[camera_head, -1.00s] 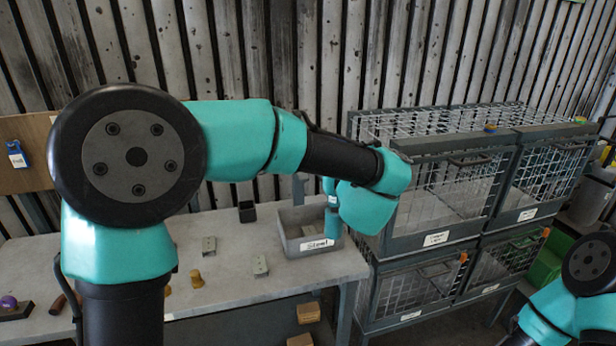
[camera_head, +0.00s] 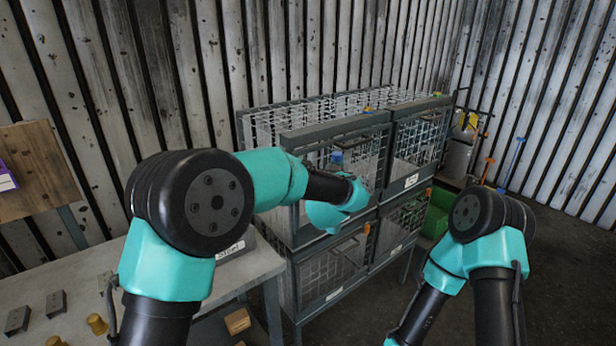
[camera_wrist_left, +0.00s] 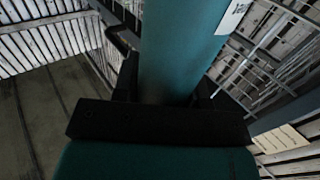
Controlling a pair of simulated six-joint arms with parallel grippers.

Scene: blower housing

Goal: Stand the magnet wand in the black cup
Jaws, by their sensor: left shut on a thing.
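In the left wrist view my left gripper (camera_wrist_left: 160,100) is shut on a thick teal cylinder (camera_wrist_left: 183,45) that runs up between its black fingers. I cannot tell whether this is the magnet wand; its ends are out of that view. In the head view my left arm reaches right, its wrist (camera_head: 330,212) in front of the wire cages; the fingers are hidden. A small blue piece (camera_head: 337,158) shows above the wrist, and I cannot tell what it is. The black cup is not in view now. My right arm shows at the lower right, its gripper out of view.
The wire cages (camera_head: 300,150) stand in two tiers beside the table's right end. The grey table (camera_head: 60,285) holds metal blocks (camera_head: 57,302) and a brass piece (camera_head: 97,324). The bin labelled Steel (camera_head: 231,250) is mostly behind my arm. Open floor (camera_head: 545,260) lies to the right.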

